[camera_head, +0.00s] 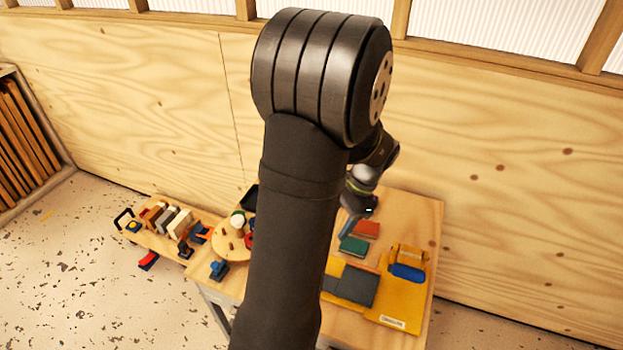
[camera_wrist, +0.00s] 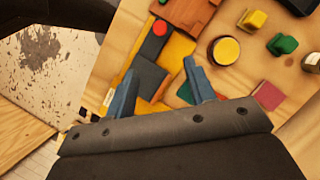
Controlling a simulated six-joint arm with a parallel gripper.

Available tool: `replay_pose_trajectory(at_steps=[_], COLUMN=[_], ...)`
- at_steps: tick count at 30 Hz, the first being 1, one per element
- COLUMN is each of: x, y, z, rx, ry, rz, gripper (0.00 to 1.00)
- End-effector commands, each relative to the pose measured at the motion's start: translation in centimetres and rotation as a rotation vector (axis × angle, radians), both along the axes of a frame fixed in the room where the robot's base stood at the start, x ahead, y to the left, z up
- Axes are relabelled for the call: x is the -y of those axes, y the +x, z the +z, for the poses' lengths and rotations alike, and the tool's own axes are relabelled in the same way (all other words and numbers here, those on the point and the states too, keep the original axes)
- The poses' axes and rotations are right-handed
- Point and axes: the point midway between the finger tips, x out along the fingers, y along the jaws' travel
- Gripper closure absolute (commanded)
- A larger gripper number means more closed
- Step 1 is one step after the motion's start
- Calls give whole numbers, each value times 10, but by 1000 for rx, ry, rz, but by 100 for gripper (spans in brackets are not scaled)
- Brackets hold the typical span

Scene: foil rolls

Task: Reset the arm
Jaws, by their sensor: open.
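My gripper shows in the wrist view (camera_wrist: 160,92) with its two blue fingers spread apart and nothing between them. It is above the wooden table (camera_head: 415,215), over a yellow board with dark grey blocks (camera_wrist: 148,78). In the head view my black arm (camera_head: 300,200) rises through the middle and hides part of the table. One blue finger of the gripper (camera_head: 347,222) shows there, near a green block (camera_head: 353,245) and a red block (camera_head: 366,229); the rest is hidden behind my arm.
A yellow board (camera_head: 400,312) with a blue oval piece (camera_head: 407,272) lies at the table's right. A round wooden board (camera_head: 232,243) stands left of my arm. A wooden cart with blocks (camera_head: 160,237) is further left. A plywood wall (camera_head: 520,190) stands behind.

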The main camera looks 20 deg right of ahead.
Motion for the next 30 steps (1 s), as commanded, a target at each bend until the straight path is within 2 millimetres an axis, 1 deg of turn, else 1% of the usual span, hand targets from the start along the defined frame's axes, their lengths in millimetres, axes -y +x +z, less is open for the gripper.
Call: replay_pose_trajectory(at_steps=[6, 8, 11, 30], x=[-1, -3, -8, -56], y=[0, 0, 0, -1], z=[-3, -7, -18, -133], rx=[-1, -1, -3, -5], ry=[1, 1, 3, 4], rz=[0, 0, 1, 2], gripper=[50, 50, 50, 50])
